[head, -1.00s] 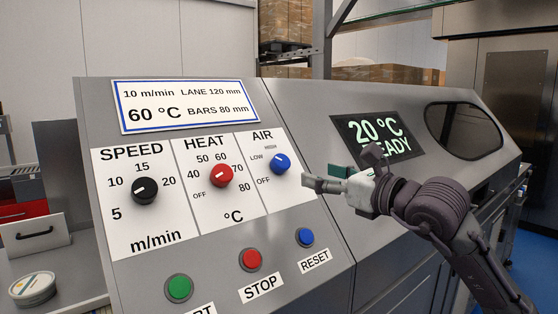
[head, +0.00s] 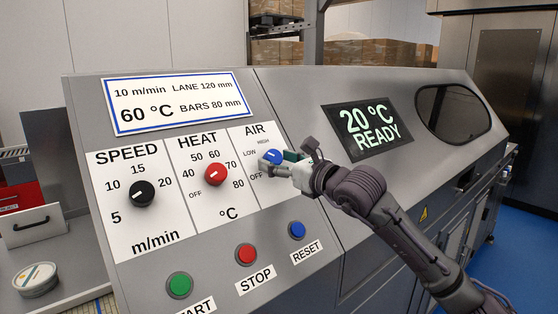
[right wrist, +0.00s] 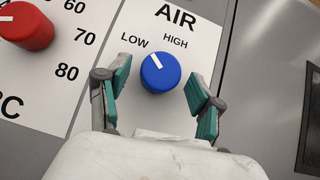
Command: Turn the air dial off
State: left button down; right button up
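The blue AIR dial (head: 273,156) sits on the white scale panel of the grey machine, partly hidden by my right gripper in the head view. In the right wrist view the AIR dial (right wrist: 160,72) shows whole, its white pointer mark tilted up-left toward LOW. The OFF label (head: 256,176) is lower left of the dial in the head view. My right gripper (head: 279,164) is at the dial, open. In the right wrist view its green-padded fingers (right wrist: 158,82) stand on either side of the dial, with visible gaps. My left gripper is not in view.
The red HEAT dial (head: 215,174) and black SPEED dial (head: 142,193) are left of the AIR dial. Green START (head: 179,285), red STOP (head: 246,254) and blue RESET (head: 297,230) buttons lie below. A display (head: 367,127) reads 20 °C READY.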

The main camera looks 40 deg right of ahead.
jog(key=c, duration=1)
